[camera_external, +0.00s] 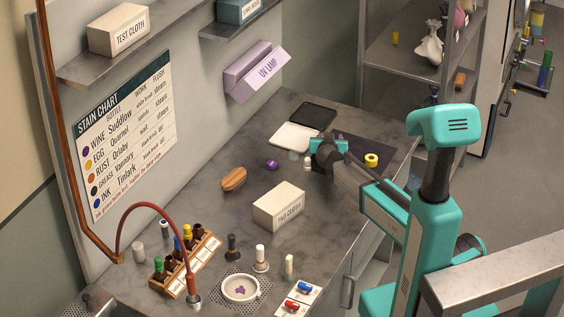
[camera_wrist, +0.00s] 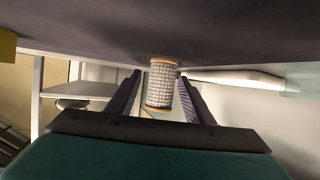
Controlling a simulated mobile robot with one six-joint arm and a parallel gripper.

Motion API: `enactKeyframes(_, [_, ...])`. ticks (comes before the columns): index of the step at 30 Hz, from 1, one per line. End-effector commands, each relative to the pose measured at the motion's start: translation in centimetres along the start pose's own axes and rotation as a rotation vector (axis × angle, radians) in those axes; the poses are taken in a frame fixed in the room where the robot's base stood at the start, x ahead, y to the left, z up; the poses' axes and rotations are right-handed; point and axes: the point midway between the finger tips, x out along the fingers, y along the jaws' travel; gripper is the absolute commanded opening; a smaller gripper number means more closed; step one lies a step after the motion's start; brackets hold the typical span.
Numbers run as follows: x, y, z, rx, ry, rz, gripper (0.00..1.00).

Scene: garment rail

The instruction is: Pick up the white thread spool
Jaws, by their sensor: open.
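The white thread spool (camera_wrist: 162,84) has a ribbed white body with orange ends. In the wrist view it stands between the two dark fingers of my gripper (camera_wrist: 159,80), with a narrow gap visible on each side. In the external view the white spool (camera_external: 307,162) shows as a small pale shape beside the dark mat, partly hidden by my gripper (camera_external: 311,156). My gripper is open and low over the worktop around the spool.
A yellow spool (camera_external: 371,160) stands on the dark mat (camera_external: 345,149) to the right. A purple spool (camera_external: 272,165) and a brown brush (camera_external: 233,179) lie to the left. A white pad (camera_external: 292,137) lies behind. A pale box (camera_external: 279,206) stands in front.

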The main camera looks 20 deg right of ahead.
Motion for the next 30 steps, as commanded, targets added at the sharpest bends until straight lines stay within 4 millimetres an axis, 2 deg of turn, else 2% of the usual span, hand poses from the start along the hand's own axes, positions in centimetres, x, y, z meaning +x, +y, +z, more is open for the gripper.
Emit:
enactKeyframes(5, [0.87,0.02,0.02,0.0,-0.001,0.001,0.47])
enactKeyframes(22, [0.88,0.06,0.03,0.0,0.0,0.0,0.47])
enactKeyframes(30, [0.87,0.05,0.02,0.0,0.0,0.001,0.04])
